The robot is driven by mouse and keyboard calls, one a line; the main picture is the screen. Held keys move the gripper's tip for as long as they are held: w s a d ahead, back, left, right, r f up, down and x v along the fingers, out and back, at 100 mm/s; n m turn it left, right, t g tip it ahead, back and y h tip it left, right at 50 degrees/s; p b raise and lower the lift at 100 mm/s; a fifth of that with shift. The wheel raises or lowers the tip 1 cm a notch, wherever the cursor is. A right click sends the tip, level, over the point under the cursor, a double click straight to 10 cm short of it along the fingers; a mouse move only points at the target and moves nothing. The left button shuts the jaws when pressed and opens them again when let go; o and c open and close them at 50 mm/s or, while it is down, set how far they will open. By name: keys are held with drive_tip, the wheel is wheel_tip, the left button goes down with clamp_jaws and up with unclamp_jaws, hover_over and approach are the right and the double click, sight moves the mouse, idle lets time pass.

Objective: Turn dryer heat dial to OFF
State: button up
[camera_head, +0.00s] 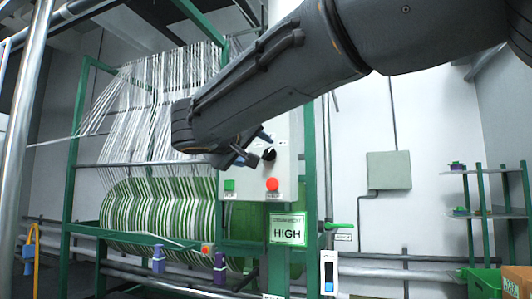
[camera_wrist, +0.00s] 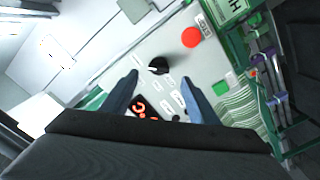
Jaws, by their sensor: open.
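The black dial (camera_wrist: 158,66) sits on a light grey control panel (camera_wrist: 200,65). In the wrist view its knob appears between and just beyond the tips of my gripper (camera_wrist: 159,78). The two fingers are spread apart and nothing is held; no contact with the dial can be made out. In the head view the dial (camera_head: 269,155) shows on the panel (camera_head: 288,140), just right of my gripper (camera_head: 256,146). Small white labels surround the dial, too small to read. I cannot tell which setting it points to.
A red button (camera_head: 272,184) and a green button (camera_head: 229,185) sit low on the panel. A HIGH sign (camera_head: 288,229) hangs below. A red digit display (camera_wrist: 145,108) lies near my fingers. Green frame posts (camera_head: 311,165) and striped webbing (camera_head: 150,213) stand close by.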

sight(267, 153)
drive_tip(key=p+x, duration=0.3)
drive_tip(key=x, duration=0.4)
drive_tip(key=shift+w+r, duration=0.1)
drive_tip(key=shift+w, duration=0.2)
